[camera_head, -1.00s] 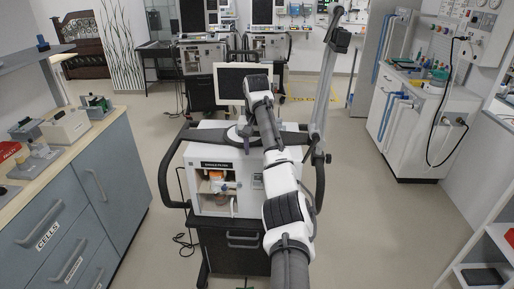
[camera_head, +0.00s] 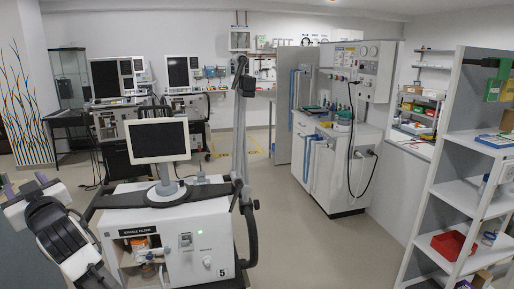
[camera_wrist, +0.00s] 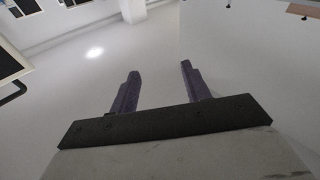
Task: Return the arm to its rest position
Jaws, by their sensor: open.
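My gripper shows in the wrist view (camera_wrist: 157,92), its two dark fingers spread apart with nothing between them. In the head view my arm (camera_head: 62,238) is folded at the lower left, in front of the left side of a white ventilator cart (camera_head: 205,250). The cart carries a monitor (camera_head: 159,140) with a blank screen.
A white shelf unit (camera_head: 455,195) with a red bin (camera_head: 453,245) stands at the right. A white cabinet with gauges (camera_head: 345,165) stands behind. More ventilators (camera_head: 120,90) stand at the back left. Open floor (camera_head: 310,250) lies between cart and shelves.

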